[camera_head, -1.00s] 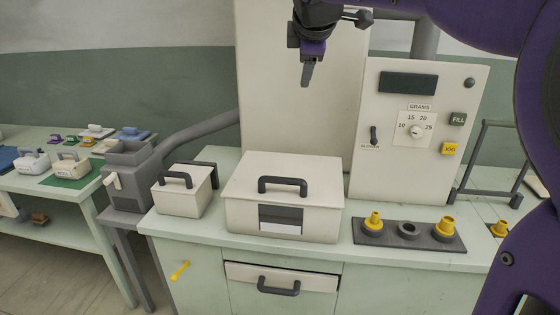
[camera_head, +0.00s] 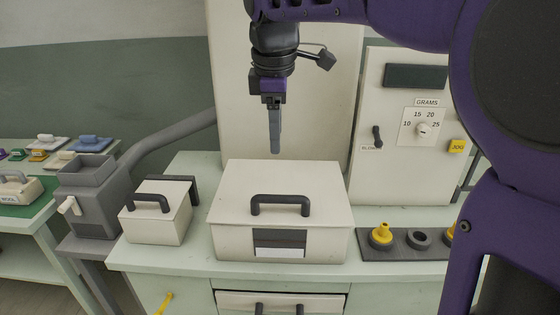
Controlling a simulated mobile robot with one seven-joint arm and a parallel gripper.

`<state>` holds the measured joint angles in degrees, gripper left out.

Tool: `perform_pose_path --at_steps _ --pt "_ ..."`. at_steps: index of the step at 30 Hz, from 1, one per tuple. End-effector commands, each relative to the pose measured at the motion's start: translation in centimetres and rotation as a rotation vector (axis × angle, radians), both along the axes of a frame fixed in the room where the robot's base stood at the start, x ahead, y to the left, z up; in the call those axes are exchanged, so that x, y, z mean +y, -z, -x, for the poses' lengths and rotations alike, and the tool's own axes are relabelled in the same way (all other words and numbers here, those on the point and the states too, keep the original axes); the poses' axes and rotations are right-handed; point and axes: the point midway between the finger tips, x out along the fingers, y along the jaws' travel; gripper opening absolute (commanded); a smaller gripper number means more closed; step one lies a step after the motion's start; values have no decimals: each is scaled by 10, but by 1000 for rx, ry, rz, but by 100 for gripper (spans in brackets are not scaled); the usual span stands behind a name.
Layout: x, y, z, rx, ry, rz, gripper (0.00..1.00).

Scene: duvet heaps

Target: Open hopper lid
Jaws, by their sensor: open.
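The hopper seems to be the large cream box (camera_head: 232,238) in the middle of the counter; I cannot be sure from a label. Its flat lid (camera_head: 325,190) is closed and carries a dark arched handle (camera_head: 280,199) near the front. A dark window with a white strip shows on its front. My gripper (camera_head: 275,150) points down above and behind the lid's handle, apart from it. It holds nothing that I can see. Its fingers are seen nearly edge-on.
A smaller cream box (camera_head: 155,225) with a dark handle stands to the left. A grey machine (camera_head: 90,205) is further left. A tall panel with a dial (camera_head: 400,150) stands behind right. A dark rack (camera_head: 400,248) with yellow nozzles sits at right. A drawer (camera_head: 240,302) is below.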

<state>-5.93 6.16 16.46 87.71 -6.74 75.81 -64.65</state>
Motion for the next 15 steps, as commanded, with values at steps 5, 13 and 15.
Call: perform_pose_path --at_steps 5,13,15 --pt "1 13 0 11 -1 0 57" --pt "0 66 -10 12 -2 1 57" --pt "0 81 -13 12 -2 1 57"
